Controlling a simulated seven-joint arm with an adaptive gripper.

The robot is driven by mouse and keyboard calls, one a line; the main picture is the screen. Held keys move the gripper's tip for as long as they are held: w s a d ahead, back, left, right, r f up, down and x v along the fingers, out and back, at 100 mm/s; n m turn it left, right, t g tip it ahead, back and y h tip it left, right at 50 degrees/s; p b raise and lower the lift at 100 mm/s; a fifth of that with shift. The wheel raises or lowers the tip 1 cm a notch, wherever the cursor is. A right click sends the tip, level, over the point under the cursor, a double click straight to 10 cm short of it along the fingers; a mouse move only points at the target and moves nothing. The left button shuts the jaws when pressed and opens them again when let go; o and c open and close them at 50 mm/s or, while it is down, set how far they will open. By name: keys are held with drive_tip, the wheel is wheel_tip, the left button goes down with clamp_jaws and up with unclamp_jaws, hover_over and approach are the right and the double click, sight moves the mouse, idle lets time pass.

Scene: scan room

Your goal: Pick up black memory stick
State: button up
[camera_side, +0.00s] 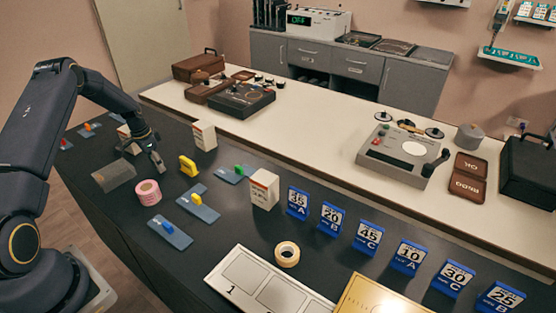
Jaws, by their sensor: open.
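I cannot make out a black memory stick in the side view; it may be hidden or too dark against the black table top. Small coloured sticks lie on blue-grey pads: a blue one (167,225), a yellow one (196,199), a green one (238,168), an orange one (88,127) and a red one (65,142).
A pink tape roll (147,192) stands close in front of my gripper. White boxes (203,135) (264,188) stand to the right. A cream tape roll (287,254), blue number cards (332,219) and a numbered white board (262,286) lie farther right. The black table's (130,235) front left is clear.

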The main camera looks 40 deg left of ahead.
clamp_jaws()
idle(0.3)
drive_tip(key=shift+r, duration=0.15)
